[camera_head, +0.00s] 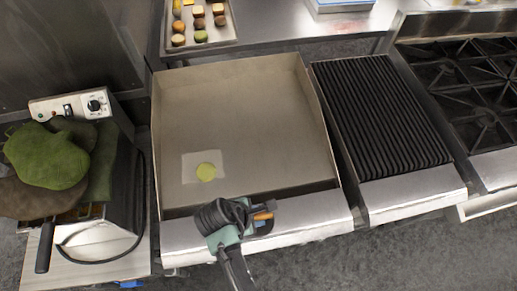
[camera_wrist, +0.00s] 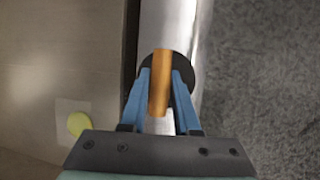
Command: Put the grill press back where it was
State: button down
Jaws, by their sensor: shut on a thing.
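The grill press shows in the wrist view as an orange-brown handle (camera_wrist: 160,85) over a dark round plate. My gripper (camera_wrist: 160,95) is shut on the handle, with one blue finger on each side. In the head view, the orange handle (camera_head: 263,216) shows at my gripper (camera_head: 262,220), over the front metal ledge of the flat griddle (camera_head: 245,110). My arm hides part of the press there. A yellow-green round item (camera_head: 206,172) lies on a pale square (camera_head: 190,160) on the griddle, left of my gripper; it also shows in the wrist view (camera_wrist: 78,124).
A ribbed grill (camera_head: 380,110) stands right of the griddle, with a gas stove (camera_head: 475,85) beyond. A tray of food pieces (camera_head: 228,35) sits behind. An appliance with green mitts (camera_head: 45,155) stands at left. Most of the griddle surface is clear.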

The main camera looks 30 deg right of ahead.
aim_at(263, 230)
jog(key=shift+f, duration=2.3)
jog(key=shift+f, duration=0.15)
jog(key=c, duration=0.6)
grip_release()
jog(key=shift+c, duration=0.2)
